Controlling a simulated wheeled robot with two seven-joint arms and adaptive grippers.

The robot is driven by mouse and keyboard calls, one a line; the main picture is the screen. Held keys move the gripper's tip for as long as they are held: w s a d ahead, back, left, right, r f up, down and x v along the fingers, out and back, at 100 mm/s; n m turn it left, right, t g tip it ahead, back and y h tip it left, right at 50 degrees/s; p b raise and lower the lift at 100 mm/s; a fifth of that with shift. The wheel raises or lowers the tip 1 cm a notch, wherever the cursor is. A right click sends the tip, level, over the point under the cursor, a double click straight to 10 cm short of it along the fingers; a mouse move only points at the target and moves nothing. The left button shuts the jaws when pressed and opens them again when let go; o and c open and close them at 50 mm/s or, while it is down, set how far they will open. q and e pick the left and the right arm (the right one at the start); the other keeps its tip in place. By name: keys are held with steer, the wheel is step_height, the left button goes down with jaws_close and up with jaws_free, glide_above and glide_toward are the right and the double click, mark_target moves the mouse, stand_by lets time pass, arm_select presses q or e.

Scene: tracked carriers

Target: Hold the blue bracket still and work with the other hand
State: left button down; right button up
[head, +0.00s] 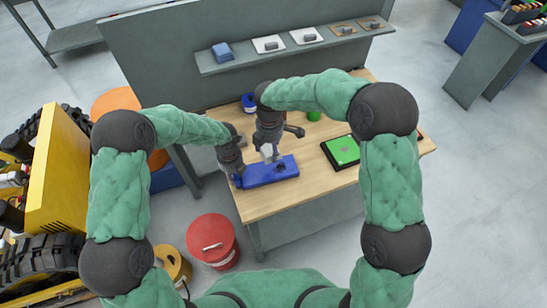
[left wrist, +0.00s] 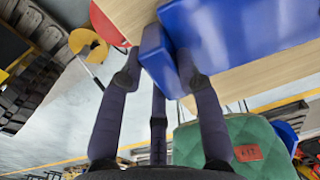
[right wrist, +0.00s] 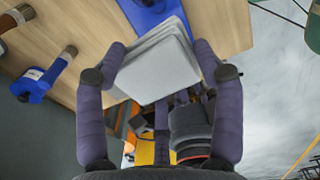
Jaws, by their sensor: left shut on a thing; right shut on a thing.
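The blue bracket (head: 284,172) lies on the wooden bench near its front left edge. My left gripper (head: 238,178) is at the bracket's left end. In the left wrist view, its fingers (left wrist: 163,78) are shut on an upright blue flange (left wrist: 155,50) of the bracket. My right gripper (head: 268,150) is above the bracket, shut on a pale grey, layered, cloth-like pad (right wrist: 158,68). The pad also shows in the head view (head: 269,154), over or against the bracket; I cannot tell whether they touch. Part of the bracket (right wrist: 150,12) shows beyond the pad in the right wrist view.
A black tray with a green panel (head: 342,151) and a green cylinder (head: 313,115) stand right and behind on the bench. A blue container (head: 249,101) is at the back. A shelf (head: 290,50) holds a blue folded stack (head: 222,52). A red drum (head: 212,241) stands on the floor.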

glide_above(287, 166)
step_height(287, 166, down, 3)
steer(key=shift+s+f, duration=0.15)
steer(key=shift+f, duration=3.75)
steer(key=shift+s+a+f, duration=0.1)
steer(key=shift+a+f, duration=0.05)
steer(key=shift+a, duration=0.55)
steer(key=shift+s+a, duration=0.2)
steer(key=shift+a, duration=0.65)
steer(key=shift+s+a, duration=0.15)
steer(key=shift+a, duration=0.7)
steer(key=shift+s+a, duration=0.2)
steer(key=shift+a, duration=0.65)
steer(key=shift+w+d, duration=0.25)
steer(key=shift+d, duration=0.85)
steer(key=shift+w+d, duration=0.2)
steer(key=shift+d, duration=0.85)
steer(key=shift+w+d, duration=0.25)
steer(key=shift+d, duration=0.85)
step_height(287, 166, up, 8)
arm_select(q)
steer(key=c, duration=0.8)
jaws_free()
